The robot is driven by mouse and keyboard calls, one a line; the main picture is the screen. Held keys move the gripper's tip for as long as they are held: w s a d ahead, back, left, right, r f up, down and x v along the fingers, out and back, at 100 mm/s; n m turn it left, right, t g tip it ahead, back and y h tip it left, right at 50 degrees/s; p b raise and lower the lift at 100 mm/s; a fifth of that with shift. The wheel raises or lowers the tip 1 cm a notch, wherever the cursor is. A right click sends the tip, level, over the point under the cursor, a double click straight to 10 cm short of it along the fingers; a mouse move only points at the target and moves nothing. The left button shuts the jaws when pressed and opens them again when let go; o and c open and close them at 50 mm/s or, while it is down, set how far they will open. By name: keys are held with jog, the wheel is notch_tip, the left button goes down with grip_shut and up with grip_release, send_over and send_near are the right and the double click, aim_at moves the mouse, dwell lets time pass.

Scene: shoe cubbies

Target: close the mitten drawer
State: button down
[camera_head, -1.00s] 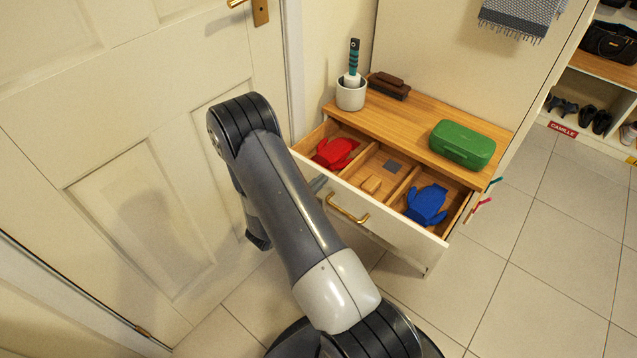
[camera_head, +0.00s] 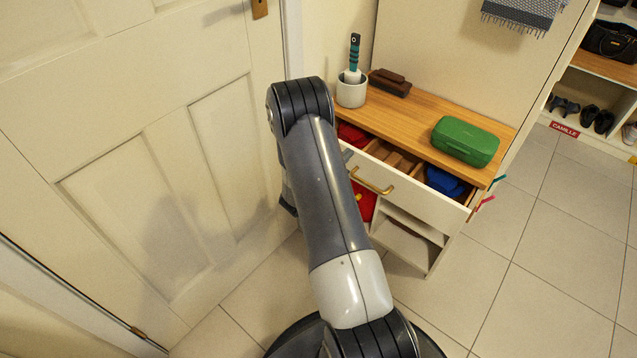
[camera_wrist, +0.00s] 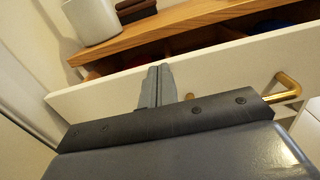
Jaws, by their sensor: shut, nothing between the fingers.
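The mitten drawer (camera_head: 412,196) is partly open under the wooden top of a small cabinet. Its white front has a brass handle (camera_head: 371,181), which also shows at the right of the wrist view (camera_wrist: 285,87). Inside, a red mitten (camera_head: 352,134) is at the left and a blue mitten (camera_head: 445,182) at the right, both partly hidden under the top. My gripper (camera_wrist: 156,72) is shut and empty, its fingertips against or very near the drawer front, left of the handle. In the head view my arm mostly hides it.
On the wooden top (camera_head: 420,118) stand a grey cup with a brush (camera_head: 352,93), a brown brush (camera_head: 390,83) and a green case (camera_head: 464,142). Open shelves (camera_head: 408,240) lie below the drawer. A white door (camera_head: 130,150) is close on the left. Tiled floor is clear at the right.

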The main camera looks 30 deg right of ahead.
jog(key=shift+b+x, duration=0.55)
jog(key=shift+x, duration=2.1)
